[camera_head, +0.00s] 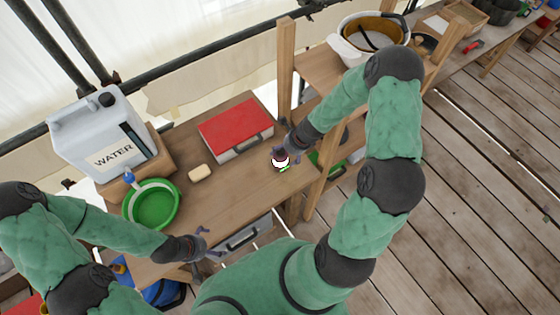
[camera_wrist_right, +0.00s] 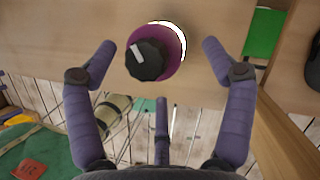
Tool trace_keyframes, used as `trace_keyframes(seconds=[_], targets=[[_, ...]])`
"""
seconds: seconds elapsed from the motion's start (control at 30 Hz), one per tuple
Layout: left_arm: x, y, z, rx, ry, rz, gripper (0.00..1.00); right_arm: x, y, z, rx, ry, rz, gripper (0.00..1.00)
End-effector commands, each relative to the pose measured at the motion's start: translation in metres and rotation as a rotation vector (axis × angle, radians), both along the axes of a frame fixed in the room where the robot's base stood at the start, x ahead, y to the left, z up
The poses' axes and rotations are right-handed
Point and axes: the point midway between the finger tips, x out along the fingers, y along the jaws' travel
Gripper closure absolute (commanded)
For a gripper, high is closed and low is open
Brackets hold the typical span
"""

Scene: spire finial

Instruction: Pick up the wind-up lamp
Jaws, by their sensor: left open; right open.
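The wind-up lamp (camera_wrist_right: 172,40) is a small magenta body with a black knob bearing a white mark and a bright white ring at its far side. In the head view the lamp (camera_head: 281,163) stands near the right edge of the wooden table (camera_head: 235,180). My right gripper (camera_wrist_right: 160,55) is open, with its fingers spread on either side of the lamp; I cannot tell whether any finger touches it. In the head view my right gripper (camera_head: 285,152) partly covers the lamp's surroundings. My left gripper (camera_head: 210,245) is open and empty near the table's front edge.
A red-lidded box (camera_head: 235,127) lies behind the lamp. A soap bar (camera_head: 200,173), green basin (camera_head: 151,205) and water jug (camera_head: 103,138) stand to the left. A wooden shelf (camera_head: 286,70) rises close on the right. The table's middle is clear.

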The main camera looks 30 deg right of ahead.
Motion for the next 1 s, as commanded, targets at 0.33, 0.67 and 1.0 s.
trace_keyframes(seconds=[0.33,0.67,1.0], targets=[[0.000,0.000,-0.022,0.000,0.000,0.000,0.00,0.011,0.011,-0.042,0.001,0.001,-0.001,0.17],[0.000,0.000,-0.022,0.000,0.000,0.000,0.00,0.013,0.012,-0.047,0.000,0.000,-0.001,0.17],[0.000,0.000,-0.022,0.000,0.000,0.000,0.00,0.013,0.012,-0.047,0.000,0.000,-0.001,0.75]])
